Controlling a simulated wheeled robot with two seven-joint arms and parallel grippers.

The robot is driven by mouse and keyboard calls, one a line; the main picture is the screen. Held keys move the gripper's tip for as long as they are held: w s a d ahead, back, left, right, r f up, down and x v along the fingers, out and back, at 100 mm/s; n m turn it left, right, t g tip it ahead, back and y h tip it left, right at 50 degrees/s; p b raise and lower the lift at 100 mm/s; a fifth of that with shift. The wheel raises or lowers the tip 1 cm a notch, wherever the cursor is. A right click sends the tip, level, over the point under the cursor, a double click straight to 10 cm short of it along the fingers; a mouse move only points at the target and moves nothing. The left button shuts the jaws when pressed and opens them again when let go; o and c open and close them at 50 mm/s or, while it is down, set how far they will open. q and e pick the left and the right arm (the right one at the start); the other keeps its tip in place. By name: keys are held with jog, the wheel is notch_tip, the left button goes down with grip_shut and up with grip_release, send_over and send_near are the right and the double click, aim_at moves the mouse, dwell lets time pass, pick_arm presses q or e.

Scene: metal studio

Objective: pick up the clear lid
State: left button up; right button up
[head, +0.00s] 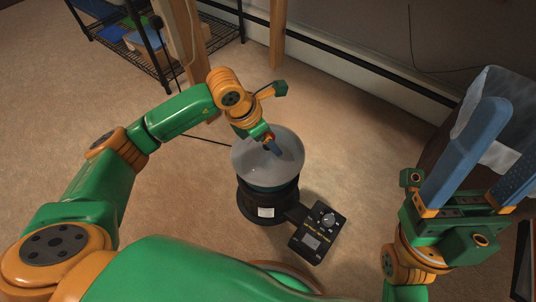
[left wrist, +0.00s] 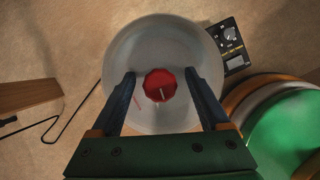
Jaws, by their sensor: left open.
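The clear lid (head: 247,158) is a round, translucent grey cover on top of a black drum-shaped machine (head: 262,205). In the left wrist view the lid (left wrist: 150,40) fills the middle, with a red knob (left wrist: 160,86) near its centre. My left gripper (head: 274,146) is over the lid, pointing down. In the left wrist view its two blue fingers (left wrist: 161,76) are open, one on each side of the knob, with a gap on both sides. My right gripper (head: 506,142) is open and empty, at the right edge.
A black control box (head: 318,232) with a dial is beside the machine. A wire shelf (head: 160,50) with bins stands at the back left, near wooden posts (head: 278,35). A dark bin with a pale liner (head: 497,100) is at the right. The carpet around the machine is mostly clear.

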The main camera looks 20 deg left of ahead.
pick_arm(q)
jog(key=shift+r, duration=0.1)
grip_shut()
dwell(1.3)
